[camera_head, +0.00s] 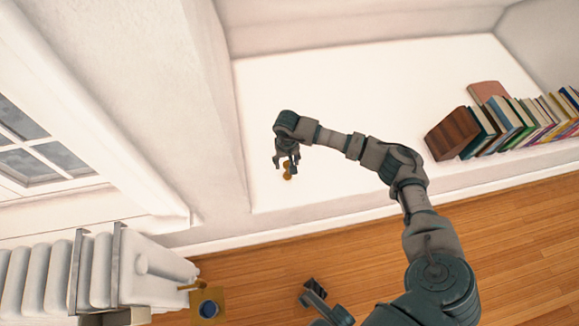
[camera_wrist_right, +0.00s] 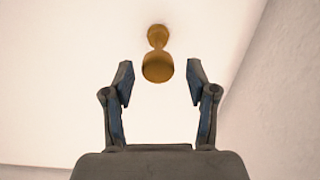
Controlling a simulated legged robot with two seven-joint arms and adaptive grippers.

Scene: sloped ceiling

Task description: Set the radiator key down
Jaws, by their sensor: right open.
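The radiator key is a small brass-coloured piece with two rounded ends (camera_head: 287,171), on the white ledge in the head view. It also shows in the right wrist view (camera_wrist_right: 158,66), at the top middle. My right gripper (camera_head: 287,163) is just above and beside it in the head view. In the wrist view the right gripper's fingers (camera_wrist_right: 158,84) are spread wide, with the key's near end between the tips and clear gaps on both sides. Its far end lies beyond them.
The white ledge (camera_head: 330,85) is clear around the key. Several books (camera_head: 510,125) stand at its right. Wooden floor (camera_head: 375,250) lies below the ledge.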

